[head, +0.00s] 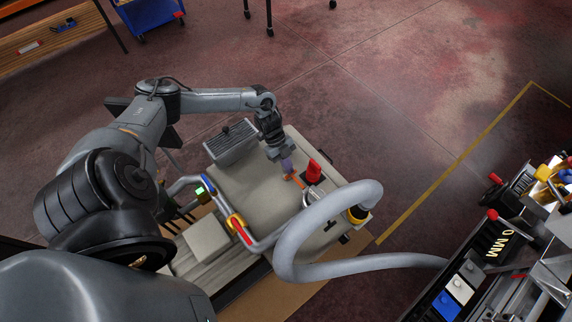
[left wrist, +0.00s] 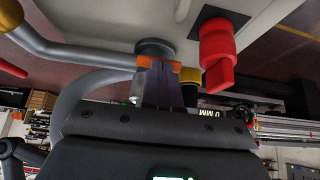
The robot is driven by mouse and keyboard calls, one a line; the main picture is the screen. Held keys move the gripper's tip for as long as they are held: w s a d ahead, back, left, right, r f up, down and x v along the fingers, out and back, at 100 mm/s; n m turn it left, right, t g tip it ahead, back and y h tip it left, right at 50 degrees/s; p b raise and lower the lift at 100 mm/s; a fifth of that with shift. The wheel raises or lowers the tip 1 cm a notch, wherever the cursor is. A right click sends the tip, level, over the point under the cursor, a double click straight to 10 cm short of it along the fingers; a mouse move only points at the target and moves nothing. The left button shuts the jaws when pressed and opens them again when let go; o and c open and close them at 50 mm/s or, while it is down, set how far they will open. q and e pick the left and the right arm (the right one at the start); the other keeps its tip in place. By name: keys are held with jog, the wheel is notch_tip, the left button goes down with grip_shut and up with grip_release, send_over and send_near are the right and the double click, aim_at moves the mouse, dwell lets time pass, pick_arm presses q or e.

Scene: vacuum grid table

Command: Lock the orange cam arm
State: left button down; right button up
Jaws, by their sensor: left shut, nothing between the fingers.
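The orange cam arm (head: 296,180) sits on the pale table top (head: 250,185) in the head view, just left of a red part. It also shows in the left wrist view as an orange bar (left wrist: 172,66) in front of a grey round post. My left gripper (head: 287,165) is above and at the cam arm, pointing down. Its purple fingers (left wrist: 164,85) are shut, with their tips at the orange bar; I cannot tell whether they touch it. The fingers hide part of the arm and post. My right gripper is not in view.
A red knob (head: 314,171) stands right beside the cam arm, and looms close in the left wrist view (left wrist: 218,58). A thick grey hose (head: 290,235) curves around the table's right side. A ribbed grey block (head: 230,141) stands at the back left.

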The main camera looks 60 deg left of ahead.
pick_arm(q)
notch_tip(320, 180, down, 4)
jog(key=h+b, duration=0.4)
jog(key=b, duration=0.3)
jog(key=shift+t, duration=0.4)
jog(key=shift+d+f+b, duration=0.25)
jog(key=shift+f+b, duration=0.05)
jog(key=shift+b, duration=0.3)
